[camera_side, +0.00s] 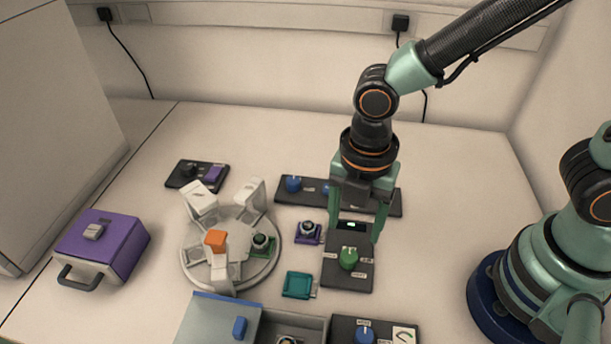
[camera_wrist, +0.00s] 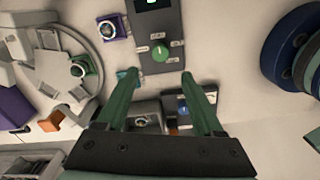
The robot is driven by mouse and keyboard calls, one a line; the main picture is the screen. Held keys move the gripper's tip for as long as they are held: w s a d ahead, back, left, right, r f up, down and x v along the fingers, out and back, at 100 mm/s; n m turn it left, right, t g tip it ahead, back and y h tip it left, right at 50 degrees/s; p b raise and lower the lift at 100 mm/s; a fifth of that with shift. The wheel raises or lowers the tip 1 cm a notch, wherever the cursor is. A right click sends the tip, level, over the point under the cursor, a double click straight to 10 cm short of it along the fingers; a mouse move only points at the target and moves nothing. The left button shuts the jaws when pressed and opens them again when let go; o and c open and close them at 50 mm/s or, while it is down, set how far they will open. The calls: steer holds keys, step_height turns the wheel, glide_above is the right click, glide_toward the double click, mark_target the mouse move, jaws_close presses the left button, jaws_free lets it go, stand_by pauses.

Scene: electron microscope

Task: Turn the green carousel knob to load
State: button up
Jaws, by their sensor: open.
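The green carousel knob (camera_side: 349,259) sits on a dark control panel (camera_side: 346,280) with small white labels around it and a small lit green display at its back end. In the wrist view the green knob (camera_wrist: 160,53) shows with a pale pointer mark, ahead of the fingertips. My gripper (camera_side: 357,225) is open, its two green fingers spread above the back part of the panel. In the wrist view my gripper (camera_wrist: 160,82) has nothing between its fingertips, and the knob lies apart from them. The label words are too small to read.
The round carousel (camera_side: 232,277) with white and orange-topped uprights stands left of the panel. A purple-based part (camera_side: 308,235) and a teal block (camera_side: 298,285) lie between them. A dark panel with blue knobs (camera_side: 293,184) is behind; a grey box (camera_side: 215,318) is in front.

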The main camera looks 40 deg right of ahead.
step_height(320, 180, up, 3)
steer(key=shift+r, duration=0.2)
steer(key=w+d+r+m+t, duration=0.2)
steer(key=d+r+m, duration=0.3)
steer(key=d+m, duration=0.4)
steer(key=w+d+r+m+t, duration=0.2)
steer(key=d+r+m, duration=0.4)
steer(key=m, duration=0.9)
steer(key=d+t, duration=0.1)
steer(key=d, duration=0.2)
steer(key=shift+w+d+t, duration=0.3)
steer(key=shift+w, duration=0.1)
